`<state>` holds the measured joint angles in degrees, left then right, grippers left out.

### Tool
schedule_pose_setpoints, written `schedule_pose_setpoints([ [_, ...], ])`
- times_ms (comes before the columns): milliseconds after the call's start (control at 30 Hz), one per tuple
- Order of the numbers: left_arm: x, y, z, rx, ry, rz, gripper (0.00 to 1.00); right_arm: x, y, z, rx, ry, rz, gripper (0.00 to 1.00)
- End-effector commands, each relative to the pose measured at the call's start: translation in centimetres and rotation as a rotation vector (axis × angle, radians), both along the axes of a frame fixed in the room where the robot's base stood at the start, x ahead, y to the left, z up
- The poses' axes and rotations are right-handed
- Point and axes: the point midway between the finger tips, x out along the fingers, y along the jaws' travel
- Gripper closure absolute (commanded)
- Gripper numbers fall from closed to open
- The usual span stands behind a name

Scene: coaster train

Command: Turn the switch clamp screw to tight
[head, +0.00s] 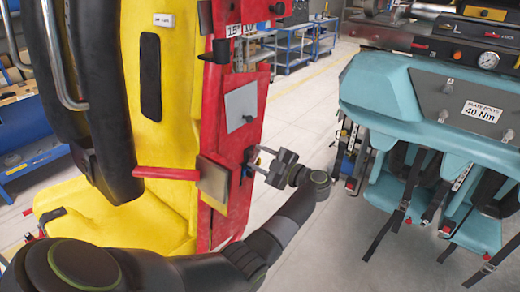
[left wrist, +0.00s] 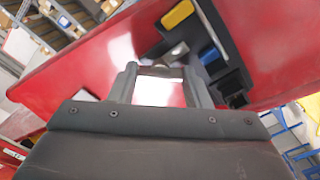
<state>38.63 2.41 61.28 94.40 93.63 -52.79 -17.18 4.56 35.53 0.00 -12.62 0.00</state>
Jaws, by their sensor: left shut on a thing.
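The red panel (head: 230,115) stands upright beside the yellow seat body. A small dark switch clamp (head: 247,166) sits on its right edge. My left gripper (head: 264,163) reaches the clamp from the right and is shut on a part there, which appears to be the clamp screw. In the left wrist view my left gripper (left wrist: 161,70) has its fingers against the red panel, with a narrow grey piece between the tips. The screw's turn position cannot be read. My right gripper is out of view.
A yellow seat shell (head: 165,100) with black padding (head: 112,100) stands at the left. A red bar (head: 165,173) sticks out below. A teal seat row (head: 430,110) with hanging straps is at the right. Grey floor (head: 310,100) is open between them.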

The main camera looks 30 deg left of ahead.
Motion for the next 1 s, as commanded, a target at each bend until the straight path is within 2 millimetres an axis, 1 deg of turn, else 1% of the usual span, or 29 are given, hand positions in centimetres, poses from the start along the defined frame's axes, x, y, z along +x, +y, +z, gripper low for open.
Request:
schedule_pose_setpoints([
  [33,0.0,0.0,0.5,0.002,0.048,-0.001,0.79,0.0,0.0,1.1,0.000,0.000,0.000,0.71],
  [100,0.0,0.0,0.4,0.007,0.115,-0.001,0.79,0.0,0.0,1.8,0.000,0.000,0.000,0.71],
  [400,0.0,0.0,0.2,0.028,0.388,-0.001,0.79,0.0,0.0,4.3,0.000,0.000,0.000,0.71],
  [700,0.0,0.0,0.0,0.045,0.592,-0.001,0.79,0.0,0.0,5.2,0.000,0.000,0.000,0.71],
  [1000,-0.1,0.0,-0.2,0.052,0.692,0.000,0.79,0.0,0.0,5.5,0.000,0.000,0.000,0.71],
])
